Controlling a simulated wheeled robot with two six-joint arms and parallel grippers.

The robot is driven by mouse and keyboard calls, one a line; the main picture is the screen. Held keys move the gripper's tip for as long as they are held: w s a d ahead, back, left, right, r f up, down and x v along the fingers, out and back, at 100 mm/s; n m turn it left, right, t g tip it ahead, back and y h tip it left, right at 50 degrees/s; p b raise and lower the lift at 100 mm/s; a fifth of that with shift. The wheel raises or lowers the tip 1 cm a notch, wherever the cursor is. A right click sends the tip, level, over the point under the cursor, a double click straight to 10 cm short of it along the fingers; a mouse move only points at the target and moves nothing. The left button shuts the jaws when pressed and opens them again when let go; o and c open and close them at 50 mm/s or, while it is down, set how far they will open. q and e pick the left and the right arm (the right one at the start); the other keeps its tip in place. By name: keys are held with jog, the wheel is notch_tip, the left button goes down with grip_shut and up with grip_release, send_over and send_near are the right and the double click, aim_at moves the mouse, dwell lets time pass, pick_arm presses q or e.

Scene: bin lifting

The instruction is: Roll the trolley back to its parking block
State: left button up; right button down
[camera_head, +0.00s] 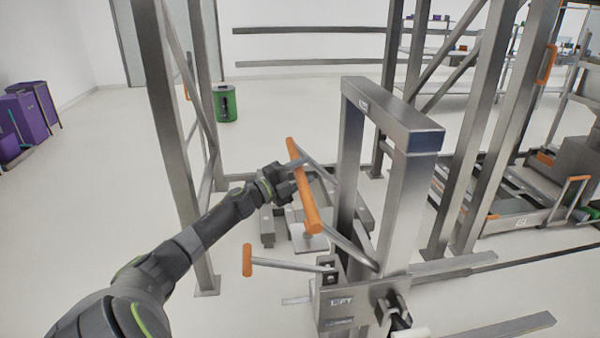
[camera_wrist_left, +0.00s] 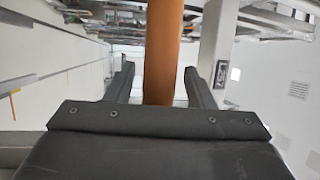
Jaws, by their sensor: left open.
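The trolley (camera_head: 400,190) is a tall grey metal frame standing in the centre of the head view. Its orange push bar (camera_head: 303,190) slants across in front of my left gripper (camera_head: 289,183). In the left wrist view, the orange bar (camera_wrist_left: 163,45) lies between the two dark fingers of the left gripper (camera_wrist_left: 158,75). The fingers are apart, with a visible gap on each side of the bar. A lower lever with an orange grip (camera_head: 247,260) sticks out to the left of the trolley. I cannot clearly tell which object is the parking block. My right gripper is not in view.
Grey rack posts (camera_head: 180,130) stand left of the trolley, with more posts (camera_head: 490,130) at the right. A low cart (camera_head: 520,200) with orange handles stands at the right. A green bin (camera_head: 224,103) and purple boxes (camera_head: 20,120) are farther back. The left floor is clear.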

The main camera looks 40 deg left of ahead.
pick_arm(q)
jog(key=shift+s, duration=0.1)
jog(key=shift+s+a+f, duration=0.1)
jog(key=shift+s+f, duration=0.05)
jog(key=shift+s, duration=0.1)
jog(key=v, duration=1.6)
jog(key=shift+s, duration=0.35)
